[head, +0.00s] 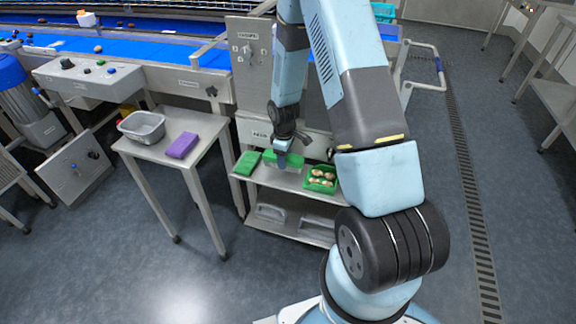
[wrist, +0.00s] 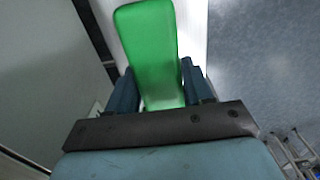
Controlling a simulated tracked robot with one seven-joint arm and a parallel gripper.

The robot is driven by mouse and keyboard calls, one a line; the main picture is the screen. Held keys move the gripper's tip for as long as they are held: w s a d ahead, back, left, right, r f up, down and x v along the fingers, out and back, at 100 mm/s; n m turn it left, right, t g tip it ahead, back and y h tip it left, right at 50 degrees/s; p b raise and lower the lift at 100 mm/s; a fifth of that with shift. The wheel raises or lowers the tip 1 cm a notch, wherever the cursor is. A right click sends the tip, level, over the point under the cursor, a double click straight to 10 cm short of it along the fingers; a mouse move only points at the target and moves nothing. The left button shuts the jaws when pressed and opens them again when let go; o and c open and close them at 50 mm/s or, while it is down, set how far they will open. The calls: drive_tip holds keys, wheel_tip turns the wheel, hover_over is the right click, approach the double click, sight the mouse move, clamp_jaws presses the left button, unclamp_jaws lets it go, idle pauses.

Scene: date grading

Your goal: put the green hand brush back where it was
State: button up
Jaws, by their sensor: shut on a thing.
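The green hand brush (wrist: 150,45) is between my gripper's fingers (wrist: 158,88) in the wrist view, its long flat green body pointing away from the palm. In the head view my gripper (head: 281,163) points down over the top shelf of a steel cart (head: 316,195), with the brush (head: 294,158) at its fingers. My gripper is shut on the brush. Its lower part is partly hidden by my gripper, and I cannot tell whether it touches the shelf.
Another green item (head: 247,163) lies on the shelf to the left. A green crate (head: 320,188) of pale items stands to the right. A steel side table (head: 152,153) holds a grey tub (head: 142,126) and a purple block (head: 182,145). A blue conveyor (head: 130,47) runs behind.

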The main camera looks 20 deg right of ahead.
drive_tip(key=shift+s+d+f, duration=0.15)
drive_tip(key=shift+d+f, duration=0.2)
drive_tip(key=shift+f, duration=1.65)
drive_tip(key=o, duration=1.3)
drive_tip(key=shift+r, duration=0.1)
